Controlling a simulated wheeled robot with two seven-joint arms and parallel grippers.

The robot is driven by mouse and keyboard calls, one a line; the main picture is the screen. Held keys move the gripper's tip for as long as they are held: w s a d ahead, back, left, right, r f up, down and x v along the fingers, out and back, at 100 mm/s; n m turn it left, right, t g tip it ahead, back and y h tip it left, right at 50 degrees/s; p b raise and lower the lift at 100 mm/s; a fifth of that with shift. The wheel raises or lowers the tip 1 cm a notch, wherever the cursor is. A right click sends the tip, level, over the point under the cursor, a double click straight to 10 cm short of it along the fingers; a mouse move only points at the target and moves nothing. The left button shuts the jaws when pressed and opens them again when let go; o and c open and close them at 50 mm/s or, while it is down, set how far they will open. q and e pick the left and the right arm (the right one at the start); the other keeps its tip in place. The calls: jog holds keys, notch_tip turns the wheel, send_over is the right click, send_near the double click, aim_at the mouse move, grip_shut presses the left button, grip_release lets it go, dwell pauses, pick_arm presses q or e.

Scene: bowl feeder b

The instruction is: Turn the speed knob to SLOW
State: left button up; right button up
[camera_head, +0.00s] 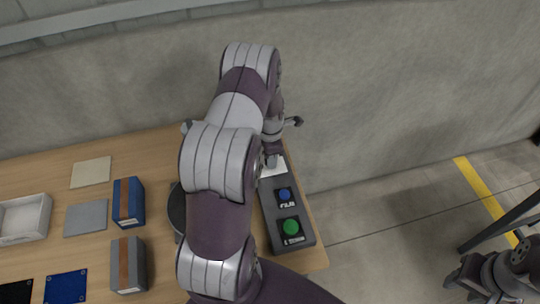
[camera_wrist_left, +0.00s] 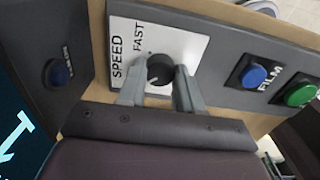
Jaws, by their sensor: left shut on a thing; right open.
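The black speed knob (camera_wrist_left: 160,69) sits on a white plate (camera_wrist_left: 190,45) printed SPEED and FAST; no SLOW word is visible. A small pale mark shows on the knob near its lower edge. My left gripper (camera_wrist_left: 159,86) has one finger on each side of the knob and is shut on it. In the head view my left gripper (camera_head: 271,159) is at the far end of the dark control box (camera_head: 270,225), and my arm hides much of that area; the knob cannot be made out there. My right gripper (camera_head: 468,284) is open at the lower right, off the table.
A blue button (camera_head: 285,194) marked FILM and a green button (camera_head: 290,227) sit on the same box. A dark round thing (camera_head: 177,212) is partly behind my arm. Blue (camera_head: 129,202) and grey (camera_head: 129,265) boxes and a white tray (camera_head: 24,218) stand left. A wall runs behind the table.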

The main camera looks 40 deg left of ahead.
pick_arm(q)
jog(key=o, duration=1)
jog(key=shift+o, duration=0.2)
jog(key=shift+r, duration=0.1)
notch_tip(320, 180, up, 13)
jog(key=b, duration=0.1)
jog(key=shift+f+b, duration=0.2)
jog(key=shift+b, duration=0.1)
